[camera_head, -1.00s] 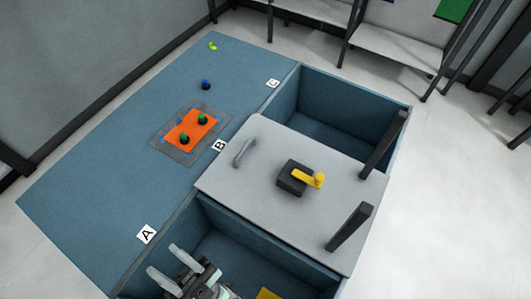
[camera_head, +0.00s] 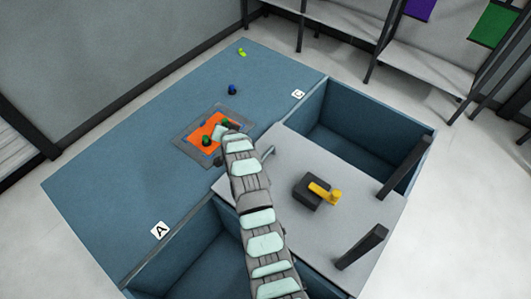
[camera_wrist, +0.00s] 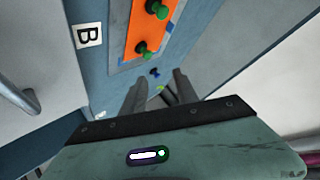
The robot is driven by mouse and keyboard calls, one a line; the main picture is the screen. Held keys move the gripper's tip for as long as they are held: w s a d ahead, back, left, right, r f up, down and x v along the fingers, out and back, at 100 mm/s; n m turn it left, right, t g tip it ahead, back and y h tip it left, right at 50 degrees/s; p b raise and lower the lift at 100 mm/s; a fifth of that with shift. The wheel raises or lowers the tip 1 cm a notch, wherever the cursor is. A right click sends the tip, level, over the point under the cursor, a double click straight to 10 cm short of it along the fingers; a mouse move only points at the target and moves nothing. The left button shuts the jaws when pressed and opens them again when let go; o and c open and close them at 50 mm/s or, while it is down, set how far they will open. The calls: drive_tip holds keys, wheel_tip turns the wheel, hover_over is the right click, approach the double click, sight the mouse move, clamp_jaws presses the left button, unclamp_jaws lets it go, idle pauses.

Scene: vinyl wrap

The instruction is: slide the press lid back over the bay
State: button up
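The press lid (camera_head: 350,211) is a flat light-grey panel over the middle bay, with open bays on either side. It carries a grey bar handle (camera_head: 267,152) at its left edge, and a black block with a yellow lever (camera_head: 324,193). The handle also shows at the left of the wrist view (camera_wrist: 14,88). My gripper (camera_head: 222,131) is above the blue worktop beside the orange sheet, left of the handle and apart from it. In the wrist view my gripper's fingers (camera_wrist: 160,92) stand apart with nothing between them. My arm hides part of the lid's left edge.
The orange sheet (camera_head: 209,131) with green knobs lies on a grey mat on the blue worktop (camera_head: 120,180). A blue knob (camera_head: 232,90) and a lime-green piece (camera_head: 242,52) lie beyond. Two dark posts (camera_head: 361,246) rise at the lid's right side.

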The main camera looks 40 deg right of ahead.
drive_tip(key=s+d+m+g+y, duration=0.2)
drive_tip(key=s+d+m+g, duration=0.1)
drive_tip(key=s+d+g, duration=0.4)
drive_tip(key=m+g+y, duration=0.1)
drive_tip(key=m+y, duration=0.1)
drive_tip(key=y, duration=0.1)
approach(264, 156)
drive_tip(key=x, duration=0.8)
drive_tip(key=shift+f+p, duration=0.15)
drive_tip(key=shift+p, duration=0.15)
drive_tip(key=shift+c, duration=0.3)
clamp_jaws()
idle(0.5)
